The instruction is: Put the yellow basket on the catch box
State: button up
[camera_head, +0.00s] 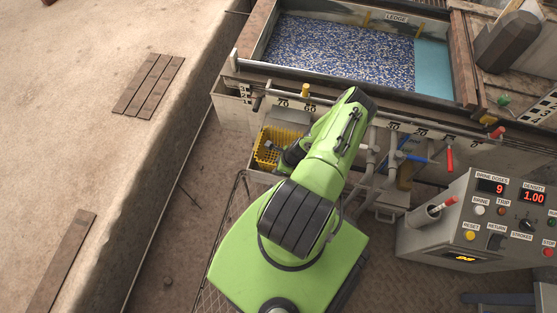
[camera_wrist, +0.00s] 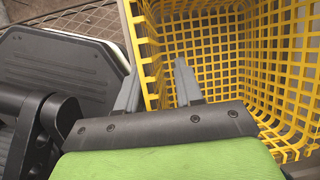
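The yellow basket (camera_head: 264,157) is an open plastic grid basket, low against the front of the tank, left of my arm. In the wrist view the yellow basket (camera_wrist: 225,38) fills the right side, with its inside visible. My gripper (camera_head: 273,147) is at the basket's near right side. In the wrist view my gripper (camera_wrist: 160,78) has its fingers apart, with the basket's side wall between them: one finger outside, one inside. A gap shows between wall and inner finger. I cannot tell for certain which part is the catch box; a pale box edge (camera_wrist: 131,30) runs beside the basket.
The tank (camera_head: 340,55) holds blue and white pieces, with a ledge marked at its back. Pipes and red and blue levers (camera_head: 449,158) stand right of my arm. A control console (camera_head: 485,220) is at the right.

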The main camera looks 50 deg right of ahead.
jog(key=w+a+r+p+v, duration=0.1)
jog(key=w+p+v, duration=0.2)
jog(key=p+v, duration=1.1)
jog(key=v, duration=1.1)
jog(key=shift+w+r, duration=0.2)
jog(key=shift+r, duration=0.1)
